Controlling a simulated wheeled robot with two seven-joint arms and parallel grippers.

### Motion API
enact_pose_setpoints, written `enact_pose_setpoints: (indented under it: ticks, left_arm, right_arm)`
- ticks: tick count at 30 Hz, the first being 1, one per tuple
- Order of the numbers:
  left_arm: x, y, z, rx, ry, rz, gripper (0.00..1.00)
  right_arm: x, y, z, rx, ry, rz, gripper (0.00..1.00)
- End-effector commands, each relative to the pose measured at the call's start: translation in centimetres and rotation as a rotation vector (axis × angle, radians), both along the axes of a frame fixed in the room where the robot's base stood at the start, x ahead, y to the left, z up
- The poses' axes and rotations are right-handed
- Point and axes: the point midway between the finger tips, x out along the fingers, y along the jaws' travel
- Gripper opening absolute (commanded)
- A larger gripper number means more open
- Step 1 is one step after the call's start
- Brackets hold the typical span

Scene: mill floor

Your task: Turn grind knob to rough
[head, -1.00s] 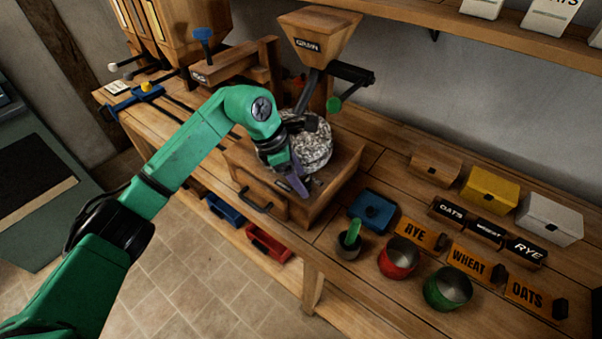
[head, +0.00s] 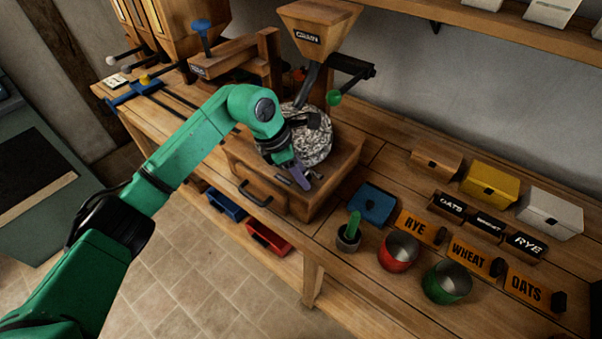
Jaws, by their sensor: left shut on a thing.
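The grain mill is a wooden box (head: 325,190) with a speckled grey millstone (head: 318,148) on top and a wooden hopper (head: 318,38) labelled GRAIN above it. My left arm reaches in from the left. My left gripper (head: 304,182) has purple fingers and is at the front of the mill box, just below the stone. It is shut on the grind knob, which its fingers mostly hide. A small grey metal part shows just right of the fingertips. The knob's pointer and markings cannot be read. My right gripper is not in view.
A drawer handle (head: 256,194) sits on the box front. Blue and red trays lie below.

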Motion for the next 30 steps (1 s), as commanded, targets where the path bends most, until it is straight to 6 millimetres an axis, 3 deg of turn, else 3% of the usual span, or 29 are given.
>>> enact_pose_setpoints:
  ticks: [30]
  left_arm:
    - [-0.4,-0.5,-0.3,-0.004,-0.009,0.883,0.00]
  right_arm:
    - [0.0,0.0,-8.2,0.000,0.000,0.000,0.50]
